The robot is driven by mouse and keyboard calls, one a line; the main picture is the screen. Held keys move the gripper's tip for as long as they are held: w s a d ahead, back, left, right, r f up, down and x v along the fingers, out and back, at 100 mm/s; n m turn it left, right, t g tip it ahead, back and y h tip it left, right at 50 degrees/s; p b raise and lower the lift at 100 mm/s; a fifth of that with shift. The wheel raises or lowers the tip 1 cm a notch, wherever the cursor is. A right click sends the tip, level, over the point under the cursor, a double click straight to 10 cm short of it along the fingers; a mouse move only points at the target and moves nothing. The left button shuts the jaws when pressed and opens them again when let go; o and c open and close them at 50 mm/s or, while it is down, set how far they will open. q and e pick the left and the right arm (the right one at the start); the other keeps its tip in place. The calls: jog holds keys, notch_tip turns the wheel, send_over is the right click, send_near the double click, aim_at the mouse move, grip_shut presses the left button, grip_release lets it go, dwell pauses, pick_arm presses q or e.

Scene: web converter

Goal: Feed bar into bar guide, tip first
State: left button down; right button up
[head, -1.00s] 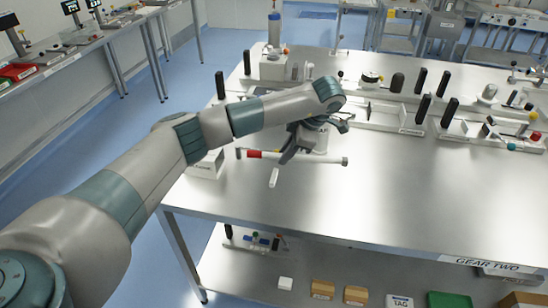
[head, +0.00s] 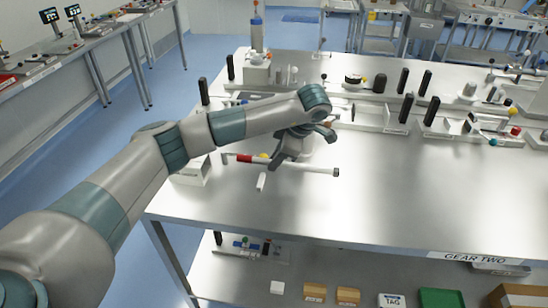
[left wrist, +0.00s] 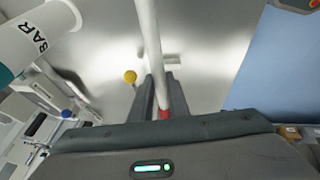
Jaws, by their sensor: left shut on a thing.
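The bar is a thin pale rod (head: 318,170) with a red section towards its left end and a dark right end. It lies roughly level across my left gripper (head: 278,161), which is shut on it, above the steel table. In the left wrist view the bar (left wrist: 148,40) runs up from between the fingers (left wrist: 163,92), with red at the grip. I cannot tell which fixture is the bar guide. My right gripper is not in view.
A white labelled box (head: 193,172) stands at the table's left edge. A yellow ball (left wrist: 130,77) shows near the bar. Black upright handles and white fixtures (head: 397,113) line the back. The table's front and middle (head: 400,190) are clear.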

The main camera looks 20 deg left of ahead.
pick_arm(q)
jog(key=s+d+r+m+t+h+b, duration=0.1)
jog(key=s+d+r+m+h, duration=0.1)
jog(key=s+m, duration=0.4)
jog(key=s+d+r+m+t+h+b, duration=0.1)
jog(key=s+m+h, duration=0.4)
jog(key=m, duration=1)
jog(key=s+d+t, duration=0.1)
jog(key=s+d, duration=0.1)
jog(key=shift+s+d+r+m, duration=0.15)
jog(key=shift+d+r+m, duration=0.15)
jog(key=shift+d+r, duration=0.1)
